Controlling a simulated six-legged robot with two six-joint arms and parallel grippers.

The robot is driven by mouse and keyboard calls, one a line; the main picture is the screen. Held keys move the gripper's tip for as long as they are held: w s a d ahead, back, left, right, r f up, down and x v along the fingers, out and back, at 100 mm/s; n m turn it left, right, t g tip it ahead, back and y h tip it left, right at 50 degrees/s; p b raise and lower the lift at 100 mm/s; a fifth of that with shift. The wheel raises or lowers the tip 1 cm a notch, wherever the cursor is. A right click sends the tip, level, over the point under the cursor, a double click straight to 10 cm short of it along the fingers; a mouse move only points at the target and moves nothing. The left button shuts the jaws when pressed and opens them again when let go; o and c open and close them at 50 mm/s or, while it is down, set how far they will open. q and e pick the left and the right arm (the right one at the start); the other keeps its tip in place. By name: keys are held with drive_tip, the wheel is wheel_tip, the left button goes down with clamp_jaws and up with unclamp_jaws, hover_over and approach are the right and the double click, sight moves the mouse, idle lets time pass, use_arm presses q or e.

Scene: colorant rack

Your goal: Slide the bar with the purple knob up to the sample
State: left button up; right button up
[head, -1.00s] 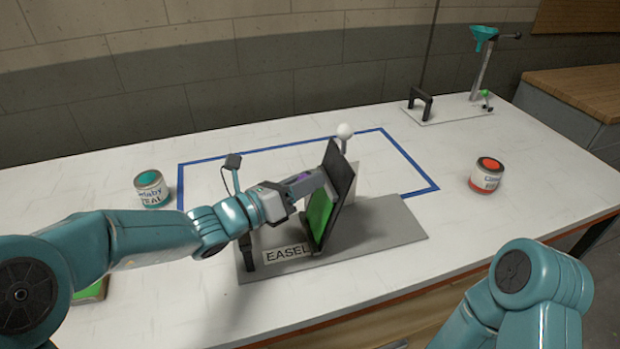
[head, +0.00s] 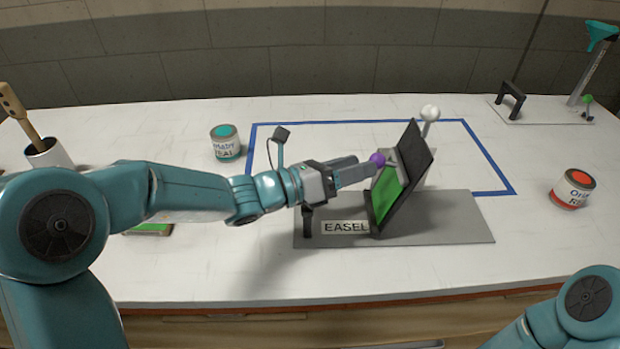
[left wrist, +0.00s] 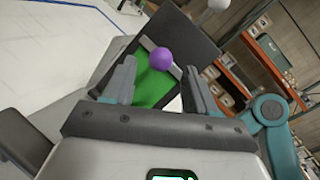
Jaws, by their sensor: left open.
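The purple knob (head: 377,159) stands out from a grey bar (head: 392,162) across the tilted dark easel panel (head: 411,183). In the left wrist view the knob (left wrist: 161,58) is ahead of my open fingers, between their lines, and the bar (left wrist: 175,71) runs behind it. The green sample (head: 386,196) lies on the panel below the bar; whether they touch I cannot tell. My left gripper (head: 366,172) is open and empty, its fingertips close to the knob. My right gripper is out of view.
The easel's grey base (head: 455,218) has an EASEL label and a black handle (head: 307,220). A white ball (head: 430,113) stands behind the panel. A teal can (head: 226,142) and a red-orange can (head: 572,188) stand to either side.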

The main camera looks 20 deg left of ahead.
use_arm(q)
drive_tip(key=v, duration=1.1)
